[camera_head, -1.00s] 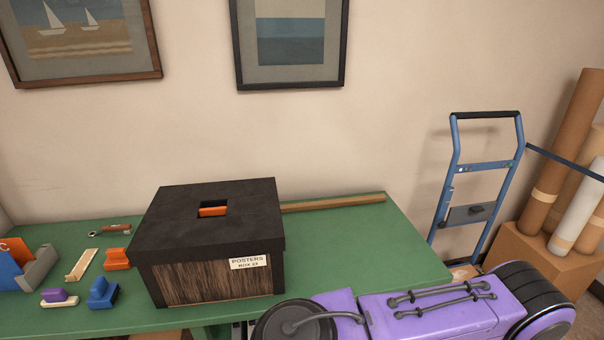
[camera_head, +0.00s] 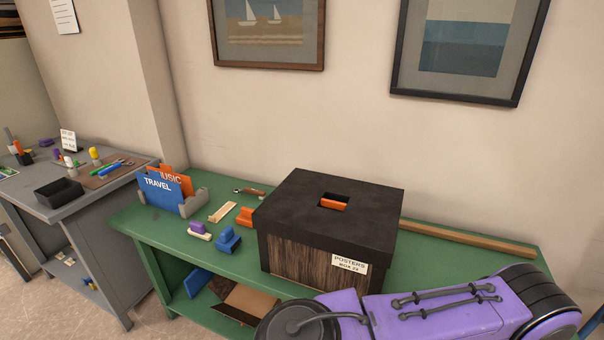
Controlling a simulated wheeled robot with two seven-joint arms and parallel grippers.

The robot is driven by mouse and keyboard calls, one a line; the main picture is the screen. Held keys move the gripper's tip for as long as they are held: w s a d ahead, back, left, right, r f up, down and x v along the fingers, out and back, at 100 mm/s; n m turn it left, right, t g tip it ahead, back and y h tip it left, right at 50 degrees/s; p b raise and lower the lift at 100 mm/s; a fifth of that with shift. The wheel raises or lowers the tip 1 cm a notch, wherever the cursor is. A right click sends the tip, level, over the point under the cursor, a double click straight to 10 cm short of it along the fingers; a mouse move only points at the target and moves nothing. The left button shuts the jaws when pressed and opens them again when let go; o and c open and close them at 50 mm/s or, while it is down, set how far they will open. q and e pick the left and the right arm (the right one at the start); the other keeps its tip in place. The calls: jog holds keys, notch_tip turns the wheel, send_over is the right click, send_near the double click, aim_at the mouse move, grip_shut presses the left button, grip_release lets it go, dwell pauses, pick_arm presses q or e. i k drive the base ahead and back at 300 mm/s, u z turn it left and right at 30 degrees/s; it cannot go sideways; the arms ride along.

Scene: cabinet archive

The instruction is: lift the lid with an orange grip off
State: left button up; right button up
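The black lid (camera_head: 300,208) sits on a dark wood-grained box (camera_head: 307,260) with a "POSTERS" label, on the green table. The lid's orange grip (camera_head: 333,203) shows inside a rectangular slot in its top. The lid looks closed on the box. My purple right arm reaches in from the lower right, in front of the table; its gripper is not visible. My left gripper is not in view either.
Left of the box on the green table (camera_head: 420,262) are stamps (camera_head: 228,239), a wooden strip (camera_head: 222,212) and a folder holder (camera_head: 172,194). A long wooden bar (camera_head: 470,236) lies behind. A grey desk (camera_head: 112,196) stands further left.

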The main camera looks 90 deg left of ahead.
aim_at(357, 220)
jog(key=u, duration=2.1)
